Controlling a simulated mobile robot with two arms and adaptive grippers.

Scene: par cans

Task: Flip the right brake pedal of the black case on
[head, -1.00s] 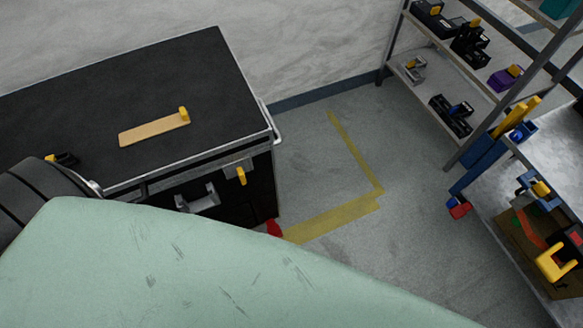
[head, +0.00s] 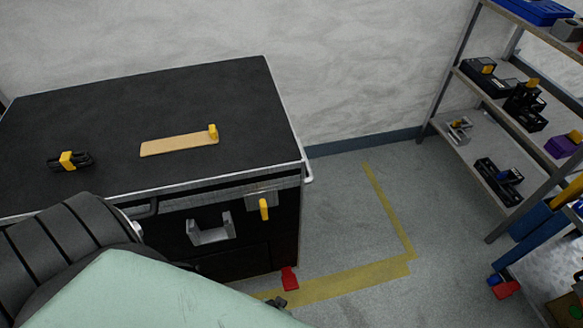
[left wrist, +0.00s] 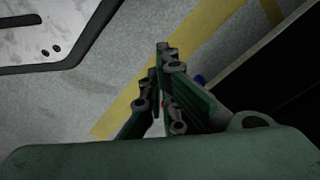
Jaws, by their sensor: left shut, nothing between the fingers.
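The black case (head: 250,95) stands at the left in the head view, with a dark top and silver edges. Its red brake pedal (head: 290,278) shows near the floor at the case's lower right corner. I cannot tell whether it is on or off. My left gripper (left wrist: 158,62) is shut and empty in the left wrist view, over the floor beside the dark case side (left wrist: 285,85). A speck of red shows between its fingers, and a small blue part (left wrist: 200,79) lies just beyond. In the head view, my green arm hides most of the gripper; a dark tip shows just below the pedal.
A wooden strip (head: 175,146) with a yellow block and a black clamp (head: 70,160) lie on the case. A grey bracket (head: 210,232) and yellow handle (head: 264,209) are on its front. Yellow tape (head: 350,275) marks open floor. A loaded shelf (head: 480,135) stands right.

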